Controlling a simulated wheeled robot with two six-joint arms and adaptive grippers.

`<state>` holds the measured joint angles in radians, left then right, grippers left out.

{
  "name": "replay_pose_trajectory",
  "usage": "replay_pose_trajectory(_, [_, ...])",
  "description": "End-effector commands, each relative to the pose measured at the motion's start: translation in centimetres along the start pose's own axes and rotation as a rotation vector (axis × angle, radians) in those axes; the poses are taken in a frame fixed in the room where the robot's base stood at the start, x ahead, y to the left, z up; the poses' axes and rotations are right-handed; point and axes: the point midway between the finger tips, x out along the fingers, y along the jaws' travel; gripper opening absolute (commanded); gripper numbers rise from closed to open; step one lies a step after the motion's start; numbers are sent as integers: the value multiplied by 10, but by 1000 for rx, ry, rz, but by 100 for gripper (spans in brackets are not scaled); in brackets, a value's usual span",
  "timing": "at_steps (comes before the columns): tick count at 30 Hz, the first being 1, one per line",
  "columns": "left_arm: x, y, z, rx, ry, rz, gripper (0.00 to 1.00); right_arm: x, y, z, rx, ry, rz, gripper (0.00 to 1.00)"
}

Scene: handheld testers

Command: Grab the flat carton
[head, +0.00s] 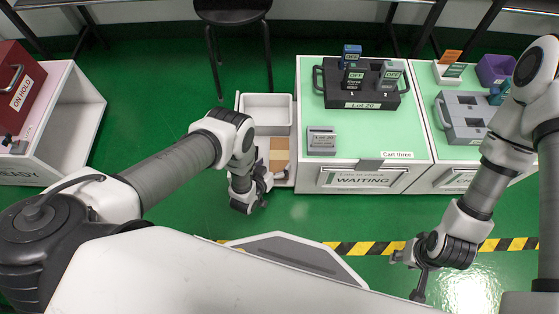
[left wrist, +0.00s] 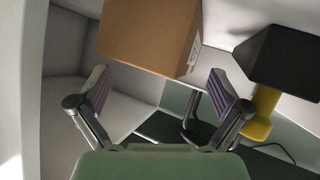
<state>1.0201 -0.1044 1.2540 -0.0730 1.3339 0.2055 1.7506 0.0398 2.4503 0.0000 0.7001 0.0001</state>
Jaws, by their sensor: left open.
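A brown carton (left wrist: 148,32) lies ahead of my left gripper in the left wrist view, with a pale label on its side. In the head view a tan patch of cardboard (head: 279,155) shows inside the low white unit, partly hidden by my left arm. My left gripper (head: 266,187) is at the front of that unit. In the left wrist view my left gripper (left wrist: 158,92) is open and empty, its fingers apart and short of the carton. My right gripper (head: 405,277) is over the floor at the right, its fingers apart and empty.
A black and yellow tool (left wrist: 270,85) is right of the carton in the left wrist view. White walls enclose the space closely. A white bin (head: 266,112) tops the unit. The cart (head: 320,85) marked "Cart three" stands to its right. Green floor is open at left.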

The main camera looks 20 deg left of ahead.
Motion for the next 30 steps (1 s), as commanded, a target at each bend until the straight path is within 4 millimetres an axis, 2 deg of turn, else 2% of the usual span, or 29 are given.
replay_pose_trajectory(1, [13,-2,5,0,2,1,100,13,0,0,0,0,0,40])
replay_pose_trajectory(4, [28,-1,4,1,2,1,100,18,0,0,0,-1,0,40])
replay_pose_trajectory(11, [32,0,0,0,-2,-1,100,17,0,0,0,0,0,40])
replay_pose_trajectory(12, [32,0,0,0,-2,-1,96,17,0,0,0,0,0,40])
replay_pose_trajectory(14, [32,0,0,1,-2,-1,75,17,0,0,0,0,0,40])
replay_pose_trajectory(15, [32,-1,0,1,-2,-1,61,17,0,0,0,0,0,40])
replay_pose_trajectory(17, [32,-1,1,1,-2,-1,42,17,0,0,0,0,0,40])
replay_pose_trajectory(29, [32,0,-3,0,-3,-2,42,15,0,0,0,0,0,40])
replay_pose_trajectory(30, [32,0,-6,1,-2,-2,34,14,0,0,0,0,0,40])
